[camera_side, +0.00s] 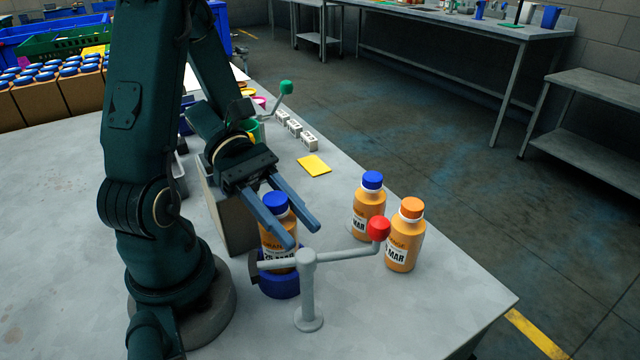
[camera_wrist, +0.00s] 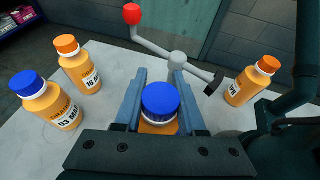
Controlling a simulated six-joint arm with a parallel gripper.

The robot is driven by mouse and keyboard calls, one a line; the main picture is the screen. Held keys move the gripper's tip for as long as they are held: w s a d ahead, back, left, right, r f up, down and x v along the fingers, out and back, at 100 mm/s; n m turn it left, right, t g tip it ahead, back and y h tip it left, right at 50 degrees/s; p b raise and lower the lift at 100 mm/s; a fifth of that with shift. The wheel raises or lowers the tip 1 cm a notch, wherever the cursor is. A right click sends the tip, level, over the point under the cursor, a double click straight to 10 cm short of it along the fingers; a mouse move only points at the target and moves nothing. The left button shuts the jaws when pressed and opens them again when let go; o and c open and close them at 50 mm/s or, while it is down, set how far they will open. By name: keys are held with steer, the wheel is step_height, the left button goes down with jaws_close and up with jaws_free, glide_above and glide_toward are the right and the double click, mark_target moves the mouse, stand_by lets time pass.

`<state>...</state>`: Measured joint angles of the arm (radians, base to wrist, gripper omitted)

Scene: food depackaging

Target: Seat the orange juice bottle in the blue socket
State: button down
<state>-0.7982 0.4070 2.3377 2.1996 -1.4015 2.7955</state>
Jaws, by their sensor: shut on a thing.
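An orange juice bottle with a blue cap (camera_side: 274,203) stands upright between the fingers of my gripper (camera_side: 303,234), which are shut on it. In the wrist view its blue cap (camera_wrist: 160,101) sits between the two fingers (camera_wrist: 161,78). The blue socket (camera_side: 280,287) is right below the bottle in the side view. The bottle's lower end is at the socket's rim, partly hidden by the grey lever clamp (camera_side: 308,285). I cannot tell how deep it sits. The clamp's red knob (camera_side: 378,229) points right, and its dark pad (camera_side: 253,266) is left of the bottle.
A blue-capped bottle (camera_side: 369,208) and an orange-capped bottle (camera_side: 405,238) stand to the right, near the table's edge. Another orange-capped bottle (camera_wrist: 246,86) shows only in the wrist view. A yellow card (camera_side: 314,165) and white blocks (camera_side: 294,129) lie farther back.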

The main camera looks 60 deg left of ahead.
steer(key=shift+r, duration=0.85)
steer(key=shift+f, duration=1.35)
stand_by(0.9)
steer(key=shift+c, duration=2.1)
jaws_free()
steer(key=shift+f, duration=0.1)
